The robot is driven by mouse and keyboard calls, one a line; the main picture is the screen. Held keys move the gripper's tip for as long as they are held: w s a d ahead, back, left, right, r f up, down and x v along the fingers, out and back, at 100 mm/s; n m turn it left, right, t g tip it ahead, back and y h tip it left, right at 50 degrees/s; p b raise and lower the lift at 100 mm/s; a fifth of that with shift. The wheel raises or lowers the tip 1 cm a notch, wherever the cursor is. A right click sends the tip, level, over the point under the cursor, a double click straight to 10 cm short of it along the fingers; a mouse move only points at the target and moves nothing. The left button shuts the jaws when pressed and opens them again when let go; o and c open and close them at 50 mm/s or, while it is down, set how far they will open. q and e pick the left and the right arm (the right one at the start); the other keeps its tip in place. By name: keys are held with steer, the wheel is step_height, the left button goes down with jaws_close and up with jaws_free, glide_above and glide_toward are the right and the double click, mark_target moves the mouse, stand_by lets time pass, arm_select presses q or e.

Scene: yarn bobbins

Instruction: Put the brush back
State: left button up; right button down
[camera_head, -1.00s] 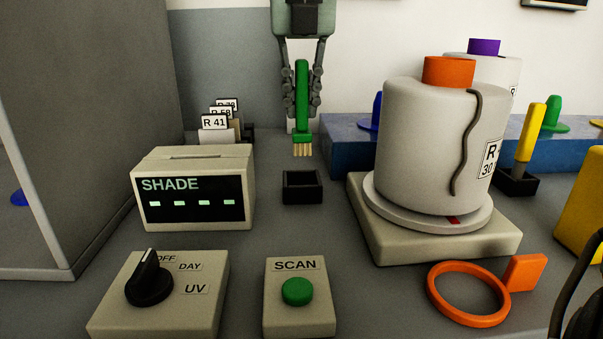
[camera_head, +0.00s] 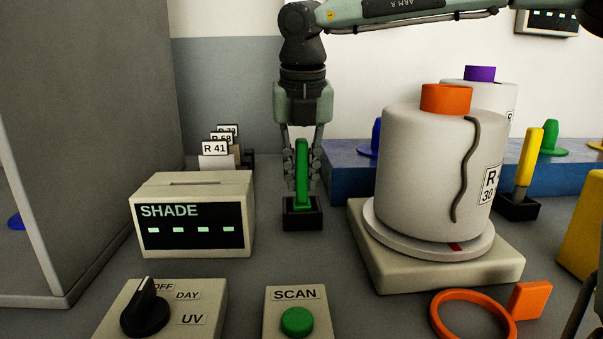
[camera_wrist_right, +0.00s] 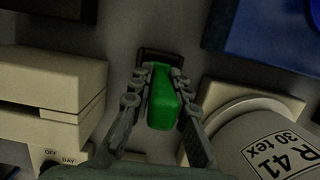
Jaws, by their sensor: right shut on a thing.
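The brush has a green handle (camera_head: 302,176) and stands upright, its lower end in the small black holder (camera_head: 303,221) on the table. Its bristles are hidden inside the holder. My right gripper (camera_head: 301,172) points down from above and is shut on the green handle. In the right wrist view the brush handle (camera_wrist_right: 163,103) sits between the two fingers (camera_wrist_right: 159,98), with the dark holder (camera_wrist_right: 160,55) at its far end. My left gripper is not in view.
The SHADE box (camera_head: 193,222) stands left of the holder. A large bobbin (camera_head: 425,175) on a beige base (camera_head: 440,268) stands to the right. The SCAN button box (camera_head: 296,318) is in front. A yellow-handled tool (camera_head: 529,158) stands in another black holder further right.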

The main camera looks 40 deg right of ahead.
mark_target(301, 141)
steer(key=c, duration=1.5)
jaws_free()
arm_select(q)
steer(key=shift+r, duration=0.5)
arm_select(e)
steer(key=shift+o, duration=0.2)
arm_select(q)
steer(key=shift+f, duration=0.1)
arm_select(e)
steer(key=shift+r, duration=0.1)
steer(key=shift+r, duration=0.4)
steer(key=v, duration=0.9)
steer(key=shift+s+a+r+p, duration=0.1)
steer(key=shift+a+r+p, duration=0.1)
steer(key=shift+r+p, duration=0.2)
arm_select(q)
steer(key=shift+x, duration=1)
arm_select(e)
steer(key=shift+s+r, duration=0.2)
steer(key=shift+r, duration=0.5)
